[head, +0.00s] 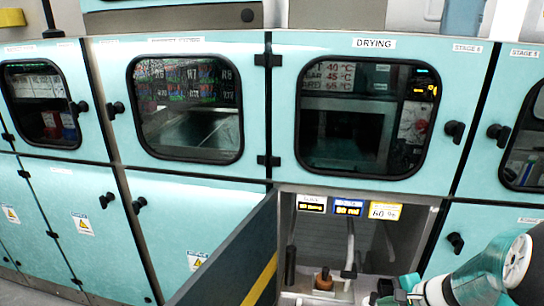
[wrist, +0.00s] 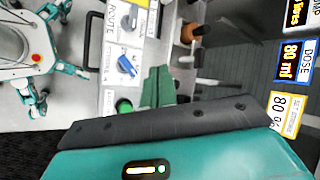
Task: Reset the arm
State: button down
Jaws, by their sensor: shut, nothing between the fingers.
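My gripper (wrist: 157,88) shows in the wrist view as green fingers beyond the dark bar, shut and empty. In the head view my teal and white arm comes in from the bottom right. My gripper there (head: 393,292) is at the lower edge, in front of the open lower compartment (head: 400,250). Its fingertips are small and partly cut off in that view.
A dark door (head: 235,255) with a yellow stripe stands open left of the compartment. Part of my body shows at the wrist view's left.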

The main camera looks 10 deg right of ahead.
jog(key=s+a+r+n+h, duration=0.2)
jog(key=s+a+r+n, duration=0.4)
jog(key=a+r, duration=0.3)
jog(key=s+a+r+n+h, duration=0.3)
jog(key=s+a+r+n, duration=0.3)
jog(key=a+r+n, duration=0.3)
jog(key=shift+r+n, duration=0.3)
jog(key=shift+r, duration=0.25)
jog(key=shift+w, duration=0.1)
